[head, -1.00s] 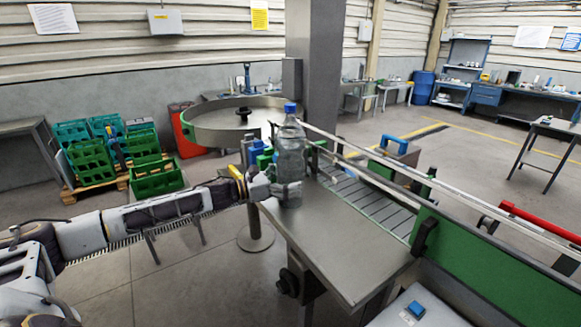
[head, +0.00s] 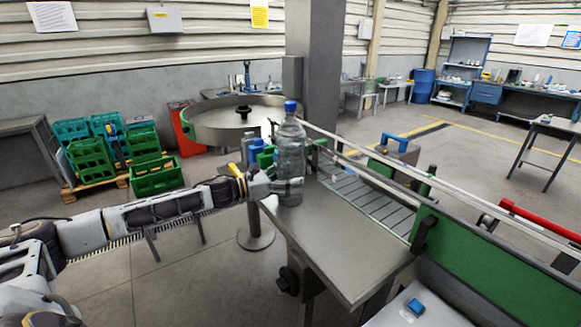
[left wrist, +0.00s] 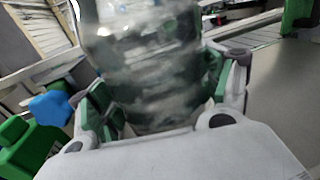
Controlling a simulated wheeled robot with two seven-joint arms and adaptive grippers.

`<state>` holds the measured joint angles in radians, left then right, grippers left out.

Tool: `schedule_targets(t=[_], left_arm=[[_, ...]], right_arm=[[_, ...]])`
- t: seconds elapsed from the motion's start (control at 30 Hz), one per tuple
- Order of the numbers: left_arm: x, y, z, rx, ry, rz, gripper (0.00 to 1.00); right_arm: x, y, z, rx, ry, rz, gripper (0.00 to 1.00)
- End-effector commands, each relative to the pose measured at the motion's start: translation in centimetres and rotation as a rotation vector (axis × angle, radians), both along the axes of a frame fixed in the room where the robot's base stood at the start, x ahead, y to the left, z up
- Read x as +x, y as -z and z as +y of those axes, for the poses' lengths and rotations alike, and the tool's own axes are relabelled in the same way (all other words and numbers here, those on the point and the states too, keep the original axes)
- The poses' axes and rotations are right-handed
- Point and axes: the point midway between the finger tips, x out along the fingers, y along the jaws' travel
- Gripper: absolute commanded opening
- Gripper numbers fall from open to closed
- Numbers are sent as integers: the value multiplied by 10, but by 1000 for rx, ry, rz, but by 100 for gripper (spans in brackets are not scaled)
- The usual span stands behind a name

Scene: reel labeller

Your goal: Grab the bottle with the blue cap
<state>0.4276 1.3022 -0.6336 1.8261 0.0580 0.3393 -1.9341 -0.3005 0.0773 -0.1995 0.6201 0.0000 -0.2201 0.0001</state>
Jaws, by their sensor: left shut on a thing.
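My left gripper (head: 287,188) reaches in from the left and is shut on the bottle's lower part. In the left wrist view the bottle (left wrist: 150,70) fills the space between the green-padded fingers of my left gripper (left wrist: 160,105). The bottle's cap is out of the left wrist view. My right gripper is not in view.
A conveyor (head: 360,197) with rails runs behind the table, beside a green panel (head: 480,270). A round turntable (head: 235,122) and a grey column (head: 318,70) stand behind the bottle.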

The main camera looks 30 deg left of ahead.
Motion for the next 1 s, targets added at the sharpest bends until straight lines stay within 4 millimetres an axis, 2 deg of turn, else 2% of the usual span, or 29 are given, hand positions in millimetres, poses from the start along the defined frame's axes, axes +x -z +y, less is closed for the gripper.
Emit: schedule_targets(t=[0.03, 0.27, 0.3, 0.67, 1.0], left_arm=[[0, 0, 0, 0, 0, 0, 36], [0, 0, 0, 0, 0, 0, 7], [1, -5, 0, -2, 1, -8, 7], [1, -7, 0, -1, 1, -7, 6], [0, -30, 0, -1, 1, -10, 6]], right_arm=[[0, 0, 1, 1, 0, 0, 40], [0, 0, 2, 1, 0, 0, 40], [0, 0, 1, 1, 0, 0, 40], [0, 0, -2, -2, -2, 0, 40], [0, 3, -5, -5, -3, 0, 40]])
